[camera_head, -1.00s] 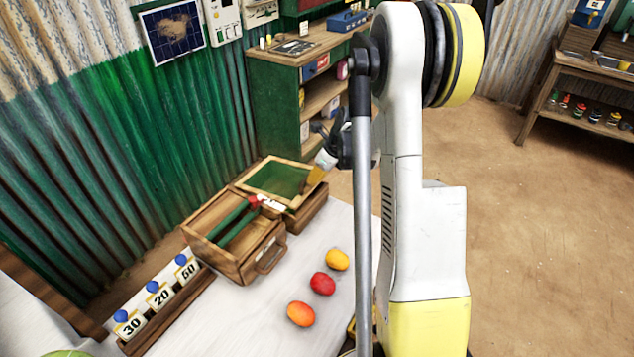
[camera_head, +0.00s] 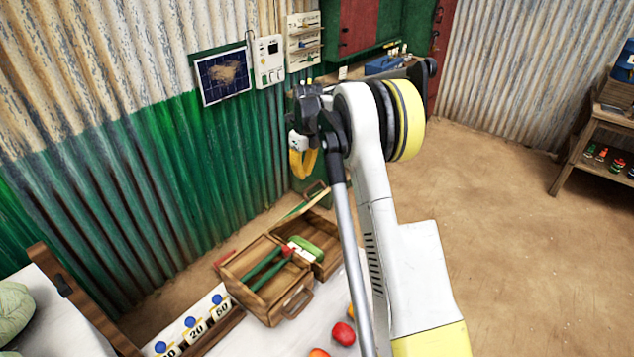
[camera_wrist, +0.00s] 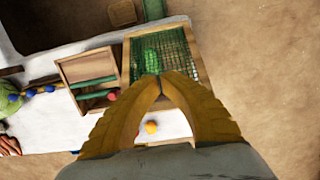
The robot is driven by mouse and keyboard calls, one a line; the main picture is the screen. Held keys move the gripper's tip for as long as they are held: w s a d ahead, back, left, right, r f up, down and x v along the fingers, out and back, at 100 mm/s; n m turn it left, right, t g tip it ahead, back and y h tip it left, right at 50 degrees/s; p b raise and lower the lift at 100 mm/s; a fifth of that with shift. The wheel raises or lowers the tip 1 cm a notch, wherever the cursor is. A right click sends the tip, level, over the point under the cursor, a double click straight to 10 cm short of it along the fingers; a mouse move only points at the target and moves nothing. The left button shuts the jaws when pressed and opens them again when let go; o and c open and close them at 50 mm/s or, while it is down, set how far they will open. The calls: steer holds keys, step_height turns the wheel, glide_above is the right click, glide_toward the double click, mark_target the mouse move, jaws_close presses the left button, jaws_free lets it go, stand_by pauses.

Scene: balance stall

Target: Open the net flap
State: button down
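The net flap (camera_head: 303,207) is a wood-framed green net panel at the back of a wooden box (camera_head: 268,303). In the head view it stands raised and tilted, with a small handle at its top edge. A bright green thing (camera_head: 308,248) shows in the compartment in front of it. In the wrist view the green net (camera_wrist: 178,52) lies beyond my fingertips, with the green thing behind or below it. My gripper (camera_head: 303,174) hangs above the flap, fingers pointing down. Its yellow fingers meet at their tips in the wrist view (camera_wrist: 160,80), with nothing seen between them.
The box's open compartment holds green rods (camera_head: 265,270) with red ends. Red and orange fruit (camera_head: 343,333) lie on the pale tabletop (camera_head: 275,345). Number cards (camera_head: 195,330) stand to the left. A corrugated wall (camera_head: 150,180) rises behind. The air around my gripper is clear.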

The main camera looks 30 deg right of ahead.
steer(key=shift+w+a+r, duration=0.2)
steer(key=shift+w+a, duration=0.05)
steer(key=shift+w, duration=0.5)
stand_by(0.7)
